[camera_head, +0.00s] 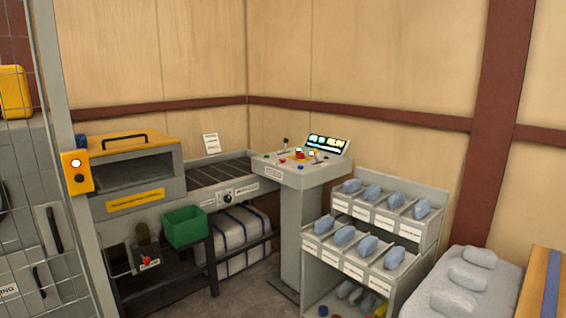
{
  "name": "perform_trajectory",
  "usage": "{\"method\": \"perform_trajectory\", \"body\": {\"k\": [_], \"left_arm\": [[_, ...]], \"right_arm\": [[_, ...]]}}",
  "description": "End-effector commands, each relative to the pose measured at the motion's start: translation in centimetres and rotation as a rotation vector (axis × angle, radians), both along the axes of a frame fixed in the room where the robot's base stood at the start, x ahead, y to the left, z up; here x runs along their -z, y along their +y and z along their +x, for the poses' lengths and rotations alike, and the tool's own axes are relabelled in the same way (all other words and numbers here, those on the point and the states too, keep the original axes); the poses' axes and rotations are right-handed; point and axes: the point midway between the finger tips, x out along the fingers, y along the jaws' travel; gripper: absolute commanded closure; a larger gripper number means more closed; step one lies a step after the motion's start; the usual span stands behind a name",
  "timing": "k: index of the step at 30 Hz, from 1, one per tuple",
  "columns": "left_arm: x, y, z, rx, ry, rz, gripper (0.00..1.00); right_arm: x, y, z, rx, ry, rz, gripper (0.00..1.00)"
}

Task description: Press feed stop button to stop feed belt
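A grey control console (285,177) stands on a pedestal in the corner, seen from some distance. Its sloped top carries several small coloured buttons, among them red ones (299,153), and a lit screen (326,143). The buttons are too small to read, so I cannot tell which is the feed stop. A dark belt (208,175) runs from the yellow-topped machine (126,148) to the console. I cannot tell if it moves. Neither of my grippers is in view.
A rack of bins with blue-grey items (388,216) stands right of the console. A green bin (184,226) hangs below the belt. A wire fence with a yellow switch box (76,172) is at the left. A grey padded surface (455,285) is at the lower right.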

Motion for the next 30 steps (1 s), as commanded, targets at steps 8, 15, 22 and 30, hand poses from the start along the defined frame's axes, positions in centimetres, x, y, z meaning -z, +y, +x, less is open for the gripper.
{"method": "perform_trajectory", "body": {"k": [8,15,22,30], "left_arm": [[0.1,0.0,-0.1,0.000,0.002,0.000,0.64],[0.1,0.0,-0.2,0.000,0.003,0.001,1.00],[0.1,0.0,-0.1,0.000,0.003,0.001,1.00],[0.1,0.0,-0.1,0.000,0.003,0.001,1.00]], "right_arm": [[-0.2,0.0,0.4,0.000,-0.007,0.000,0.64],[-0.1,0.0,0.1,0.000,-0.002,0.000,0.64],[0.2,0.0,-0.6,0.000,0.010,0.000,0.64],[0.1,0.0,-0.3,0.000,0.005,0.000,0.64]]}}
